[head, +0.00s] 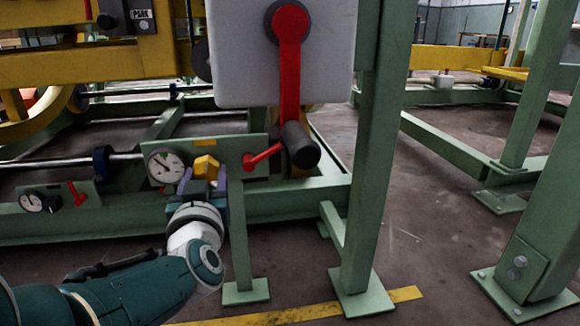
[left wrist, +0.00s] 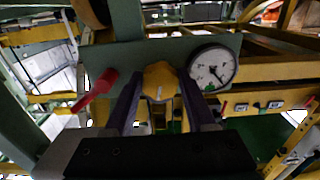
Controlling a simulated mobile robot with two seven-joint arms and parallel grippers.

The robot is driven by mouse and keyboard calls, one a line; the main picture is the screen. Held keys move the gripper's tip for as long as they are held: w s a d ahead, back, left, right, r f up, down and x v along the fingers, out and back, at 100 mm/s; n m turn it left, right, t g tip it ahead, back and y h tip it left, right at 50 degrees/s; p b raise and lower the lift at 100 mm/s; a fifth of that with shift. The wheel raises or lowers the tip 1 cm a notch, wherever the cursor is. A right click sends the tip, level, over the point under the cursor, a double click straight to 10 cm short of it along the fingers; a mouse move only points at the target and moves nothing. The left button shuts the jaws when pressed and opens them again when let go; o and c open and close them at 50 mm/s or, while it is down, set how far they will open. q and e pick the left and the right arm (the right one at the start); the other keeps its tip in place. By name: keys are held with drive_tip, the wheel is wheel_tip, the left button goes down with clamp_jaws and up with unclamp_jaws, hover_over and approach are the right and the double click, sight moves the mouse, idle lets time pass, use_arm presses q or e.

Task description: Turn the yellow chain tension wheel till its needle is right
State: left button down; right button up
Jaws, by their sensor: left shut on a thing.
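The yellow chain tension wheel (head: 206,165) is a small faceted knob on a green panel. It also shows in the left wrist view (left wrist: 160,80). My left gripper (head: 204,181) is shut on it, one finger on each side. In the left wrist view the fingers (left wrist: 160,98) flank the yellow knob. A round white gauge (head: 165,166) is beside the wheel on the same panel. The left wrist view shows its face (left wrist: 213,67) with a dark needle pointing to the picture's lower right. The scale marks are too small to read. My right gripper is out of view.
A small red lever (head: 262,157) is on the panel right of the wheel. A big red crank (head: 290,75) with a dark handle hangs above it from a grey box (head: 240,60). Green posts (head: 372,150) stand to the right. Another gauge (head: 31,202) is at the left.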

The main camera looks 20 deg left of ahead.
use_arm(q)
drive_tip(key=m, duration=0.6)
drive_tip(key=shift+s+a+r+m, duration=0.1)
drive_tip(key=shift+m, duration=0.2)
idle(0.5)
drive_tip(key=shift+c, duration=1.1)
unclamp_jaws()
drive_tip(key=shift+s+p, duration=0.15)
drive_tip(key=shift+p, duration=0.25)
drive_tip(key=p+v, duration=0.5)
drive_tip(key=v, duration=0.4)
drive_tip(key=shift+s, duration=0.3)
